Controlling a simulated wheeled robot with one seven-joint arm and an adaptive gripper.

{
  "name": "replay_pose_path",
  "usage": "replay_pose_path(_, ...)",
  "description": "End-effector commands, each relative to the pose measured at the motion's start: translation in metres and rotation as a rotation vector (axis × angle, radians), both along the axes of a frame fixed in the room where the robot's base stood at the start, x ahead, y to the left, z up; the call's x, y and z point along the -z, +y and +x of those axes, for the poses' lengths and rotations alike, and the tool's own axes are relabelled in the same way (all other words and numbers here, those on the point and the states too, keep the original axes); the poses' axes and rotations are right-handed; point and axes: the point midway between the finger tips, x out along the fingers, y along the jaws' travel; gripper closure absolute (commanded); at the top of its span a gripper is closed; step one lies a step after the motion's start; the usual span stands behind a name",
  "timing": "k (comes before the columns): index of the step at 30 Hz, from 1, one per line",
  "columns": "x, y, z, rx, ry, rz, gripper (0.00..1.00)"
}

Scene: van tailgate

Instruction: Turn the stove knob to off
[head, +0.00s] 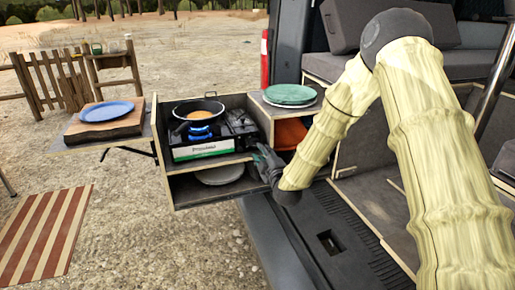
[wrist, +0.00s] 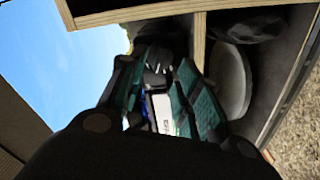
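The stove (head: 205,150) is a black camp stove with a white front label, sitting in the pull-out box. Blue flame (head: 203,131) burns under the frying pan (head: 199,107), which holds something orange-brown. The stove's knob is hidden behind my gripper or too small to make out in the head view. My gripper (head: 266,163) is at the right end of the stove's front. In the wrist view my gripper (wrist: 166,68) has its two teal-padded fingers apart, with a greyish part, possibly the knob (wrist: 157,62), and the white label showing between them. I cannot tell whether they touch it.
The wooden box (head: 166,178) surrounds the stove, with a lower shelf holding a grey round item (head: 220,174). Green plates (head: 290,94) sit on the top at the right. A blue plate (head: 107,111) lies on a board at the left. The van floor (head: 340,235) is below my arm.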

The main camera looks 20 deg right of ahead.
Motion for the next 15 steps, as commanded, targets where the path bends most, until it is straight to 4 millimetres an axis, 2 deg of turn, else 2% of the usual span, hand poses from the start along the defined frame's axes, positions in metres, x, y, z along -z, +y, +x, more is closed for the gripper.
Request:
replay_pose_path(6, 0.0, 0.002, 0.032, -0.001, 0.0, 0.0, 0.67)
replay_pose_path(15, 0.0, 0.003, 0.049, -0.002, 0.0, 0.0, 0.67)
